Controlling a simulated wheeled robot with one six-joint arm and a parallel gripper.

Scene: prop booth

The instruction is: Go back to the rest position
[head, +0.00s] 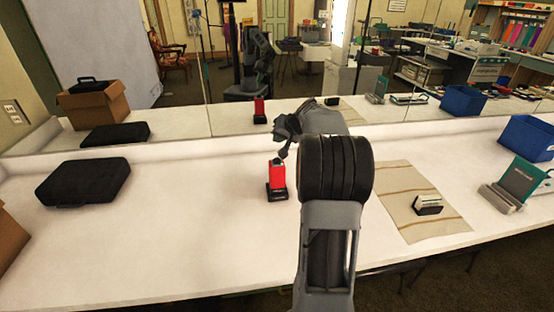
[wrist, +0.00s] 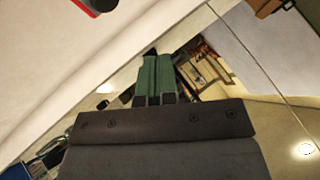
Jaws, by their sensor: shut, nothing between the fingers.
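My gripper (head: 283,152) is shut and empty. In the head view its tips show just above a red item (head: 278,175) in a black base, which stands upright on the white counter (head: 180,230). How far apart they are in depth is hard to tell. In the wrist view the closed fingers (wrist: 155,72) point up the picture with nothing between them. Part of the red item (wrist: 92,4) shows at the top left edge there, clear of the fingers. My forearm hides part of the counter in the head view.
A wall mirror (head: 160,85) runs along the counter's back and reflects the room. A black case (head: 85,182) lies at left. A striped cloth (head: 400,180) with a small black holder (head: 428,209) lies at right. A green-backed stand (head: 520,180) and blue bin (head: 528,137) are further right.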

